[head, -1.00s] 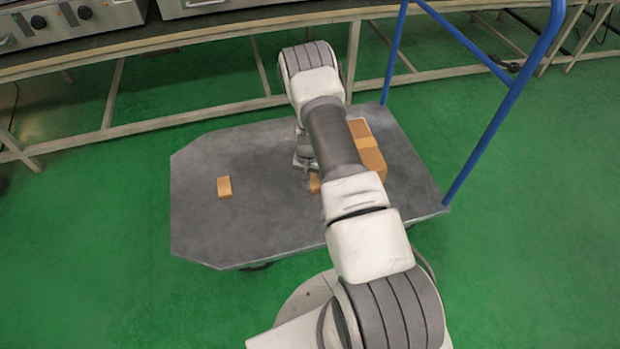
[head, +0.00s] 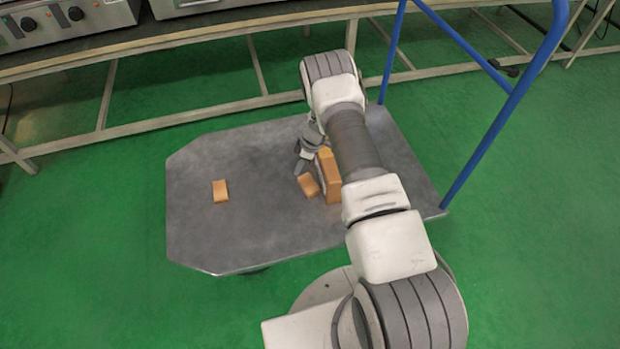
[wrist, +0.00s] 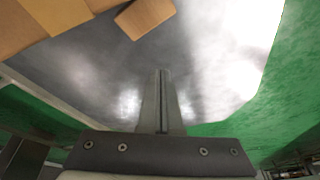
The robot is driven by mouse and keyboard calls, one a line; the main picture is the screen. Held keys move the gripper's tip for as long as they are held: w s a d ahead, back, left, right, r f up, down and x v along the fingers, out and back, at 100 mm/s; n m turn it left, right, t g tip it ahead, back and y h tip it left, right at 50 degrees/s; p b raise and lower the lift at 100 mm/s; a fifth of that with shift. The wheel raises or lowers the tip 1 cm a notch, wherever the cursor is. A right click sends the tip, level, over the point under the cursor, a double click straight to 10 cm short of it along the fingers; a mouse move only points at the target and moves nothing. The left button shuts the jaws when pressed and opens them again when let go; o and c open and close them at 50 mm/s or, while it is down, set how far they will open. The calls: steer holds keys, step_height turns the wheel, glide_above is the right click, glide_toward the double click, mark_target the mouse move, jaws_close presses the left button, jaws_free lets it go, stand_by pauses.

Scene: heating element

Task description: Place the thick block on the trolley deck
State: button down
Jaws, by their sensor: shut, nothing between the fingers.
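The grey trolley deck (head: 240,235) carries a small orange-brown block (head: 220,190) on its left part. A second small block (head: 308,185) lies right of centre, close to a larger tan box (head: 330,176) that my arm partly hides. I cannot tell for sure which is the thick block. My gripper (head: 299,170) is low over the deck, just behind and left of the second block. In the wrist view my fingers (wrist: 161,100) are shut together and empty, with a block (wrist: 145,14) lying apart beyond them at the top edge.
A blue handle frame (head: 497,105) rises from the deck's right end. A bench (head: 180,35) with appliances runs along the back. In the wrist view the box (wrist: 18,28) fills the upper left corner.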

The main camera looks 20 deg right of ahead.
mark_target(305, 186)
steer(key=shift+n, duration=0.9)
steer(key=b+x, duration=0.1)
steer(key=x, duration=0.2)
steer(key=b+x, duration=0.1)
steer(key=x, duration=0.2)
steer(key=b+x, duration=0.2)
steer(key=x, duration=0.1)
steer(key=shift+w+a+f, duration=0.2)
steer(key=shift+w+f, duration=0.05)
steer(key=shift+w, duration=0.1)
steer(key=shift+d+f, duration=0.15)
steer(key=shift+f, duration=0.15)
steer(key=shift+s+d+r, duration=0.1)
steer(key=shift+s+d, duration=0.15)
steer(key=shift+d, duration=0.6)
steer(key=shift+s+d+r, duration=0.15)
steer(key=shift+s+d, duration=0.15)
steer(key=shift+d, duration=0.5)
steer(key=shift+s+d+b, duration=0.15)
steer(key=shift+d+b, duration=0.1)
steer(key=shift+d, duration=0.35)
steer(key=shift+s+d+b, duration=0.2)
steer(key=shift+d, duration=0.35)
